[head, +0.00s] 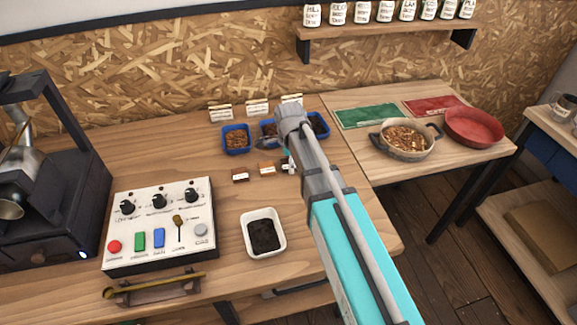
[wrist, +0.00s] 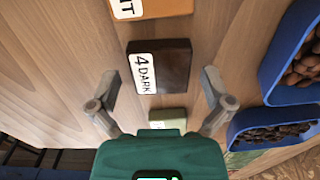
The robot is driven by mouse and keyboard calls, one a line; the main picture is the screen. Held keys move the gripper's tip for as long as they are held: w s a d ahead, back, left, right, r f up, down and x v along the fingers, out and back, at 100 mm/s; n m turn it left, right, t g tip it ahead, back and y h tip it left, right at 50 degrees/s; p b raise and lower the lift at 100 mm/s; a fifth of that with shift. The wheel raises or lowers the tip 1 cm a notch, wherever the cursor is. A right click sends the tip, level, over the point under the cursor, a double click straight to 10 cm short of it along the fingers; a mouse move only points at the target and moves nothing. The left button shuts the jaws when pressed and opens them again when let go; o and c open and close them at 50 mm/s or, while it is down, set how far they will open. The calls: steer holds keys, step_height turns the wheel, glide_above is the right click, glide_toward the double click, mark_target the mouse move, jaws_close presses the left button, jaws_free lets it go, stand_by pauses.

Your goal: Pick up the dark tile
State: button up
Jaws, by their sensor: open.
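The dark tile (wrist: 168,66) is a dark brown block with a white label reading "4 DARK", lying flat on the wooden table in the wrist view. My gripper (wrist: 159,77) is open, with one finger on each side of the tile. Gaps show between the fingers and the tile, and nothing is held. In the head view, my gripper (head: 288,164) is over the tile row just right of the orange tile (head: 267,169). I cannot make out the dark tile there, behind my gripper and arm.
A greenish tile (wrist: 168,115) and the orange tile (wrist: 150,8) flank the dark tile. Blue bean trays (wrist: 275,122) stand close to the right finger. A brown tile (head: 240,175), a white dish (head: 282,236) and a control box (head: 157,222) are on the table.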

steer(key=shift+c, duration=0.3)
steer(key=c, duration=1)
steer(key=shift+r, duration=0.2)
step_height(320, 180, up, 3)
steer(key=p, duration=0.3)
steer(key=shift+s+d+r+p, duration=0.7)
steer(key=shift+s+r+p, duration=0.95)
steer(key=shift+s, duration=0.6)
steer(key=shift+s+d+r+p, duration=0.65)
steer(key=shift+s+r+p, duration=1)
steer(key=shift+s, duration=0.55)
steer(key=shift+s+d+r+p, duration=0.7)
steer(key=shift+s+r+p, duration=0.9)
steer(key=shift+s, duration=0.65)
steer(key=shift+f, duration=0.1)
